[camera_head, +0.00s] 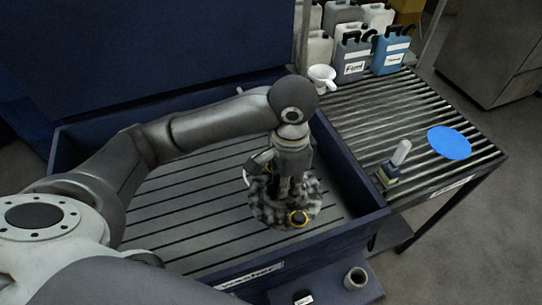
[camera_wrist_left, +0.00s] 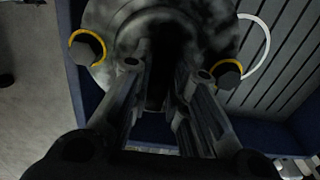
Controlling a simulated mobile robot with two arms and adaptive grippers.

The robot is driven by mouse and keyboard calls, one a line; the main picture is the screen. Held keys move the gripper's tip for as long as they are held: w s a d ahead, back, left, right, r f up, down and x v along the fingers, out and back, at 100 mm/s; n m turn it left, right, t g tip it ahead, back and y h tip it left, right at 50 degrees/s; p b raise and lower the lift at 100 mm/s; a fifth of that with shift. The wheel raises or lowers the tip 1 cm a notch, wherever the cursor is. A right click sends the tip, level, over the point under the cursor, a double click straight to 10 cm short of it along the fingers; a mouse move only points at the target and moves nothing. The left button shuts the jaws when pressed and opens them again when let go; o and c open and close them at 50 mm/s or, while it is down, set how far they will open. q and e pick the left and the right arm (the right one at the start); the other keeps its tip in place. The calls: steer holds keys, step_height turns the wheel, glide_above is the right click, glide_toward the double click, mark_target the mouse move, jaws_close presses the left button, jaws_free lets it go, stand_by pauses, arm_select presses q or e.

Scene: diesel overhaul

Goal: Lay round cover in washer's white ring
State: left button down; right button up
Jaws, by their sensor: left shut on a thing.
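The round cover (camera_head: 266,208) is a mottled grey-and-black disc with dark bolt heads ringed in yellow. My left gripper (camera_head: 292,190) points down and is shut on it, over the front right part of the washer (camera_head: 345,222). In the left wrist view the cover (camera_wrist_left: 212,30) lies between and beyond the fingers of the left gripper (camera_wrist_left: 158,72), with two ringed bolts showing. The white ring (camera_wrist_left: 262,42) shows there as an arc beside the cover; the rest is hidden. Whether the cover touches the washer floor is unclear. My right gripper is not in view.
The washer is a blue open tub with a slatted floor and raised lid (camera_head: 150,50). At right, a roller table (camera_head: 365,125) holds a blue disc (camera_head: 449,143), a small bottle-like item (camera_head: 392,165), a white funnel (camera_head: 321,78) and several jugs. A small cup (camera_head: 355,278) stands in front.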

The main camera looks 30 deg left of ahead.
arm_select(q)
steer(key=shift+w+a, duration=0.2)
steer(key=shift+w, duration=0.15)
steer(key=w+a+f, duration=0.2)
steer(key=w+a, duration=0.2)
steer(key=shift+w+a+f+p, duration=0.2)
steer(key=shift+w+f+p, duration=0.15)
steer(key=shift+f+p, duration=0.05)
steer(key=w+a+f, duration=0.1)
steer(key=f, duration=0.1)
steer(key=w+a+f, duration=0.1)
steer(key=w+f, duration=0.1)
steer(key=w+a+f, duration=0.2)
steer(key=shift+f+p, duration=0.3)
steer(key=shift+p, duration=0.05)
step_height(320, 180, down, 3)
steer(key=shift+r+p, duration=0.1)
steer(key=shift+p, duration=0.4)
steer(key=shift+f, duration=0.2)
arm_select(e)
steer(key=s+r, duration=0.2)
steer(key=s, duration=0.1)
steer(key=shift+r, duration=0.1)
arm_select(q)
steer(key=shift+f, duration=0.15)
